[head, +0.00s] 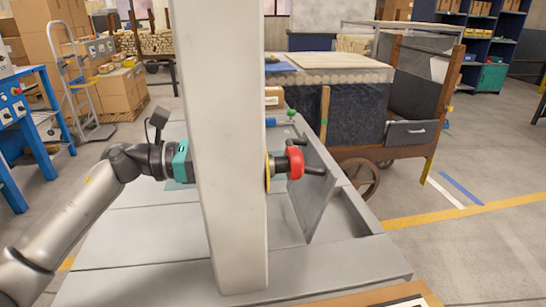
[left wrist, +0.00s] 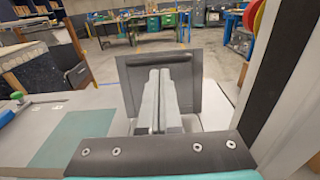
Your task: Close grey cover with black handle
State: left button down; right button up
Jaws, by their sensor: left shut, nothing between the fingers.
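The grey cover (head: 318,195) stands raised and tilted on the grey bench top, just right of the pale column in the head view. In the left wrist view the cover (left wrist: 189,92) faces me, with its dark handle (left wrist: 135,81) running across near its upper edge. In the head view the column hides the fingers. My right gripper is not in view.
The pale column (head: 222,150) rises close beside my left arm and carries a red and yellow knob (head: 294,163). A recess (head: 342,225) opens in the bench top beside the cover. A wooden cart (head: 350,110) with dark sides stands behind on the right.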

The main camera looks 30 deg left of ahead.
pick_arm(q)
jog(key=x, duration=0.4)
jog(key=shift+w+d, duration=0.1)
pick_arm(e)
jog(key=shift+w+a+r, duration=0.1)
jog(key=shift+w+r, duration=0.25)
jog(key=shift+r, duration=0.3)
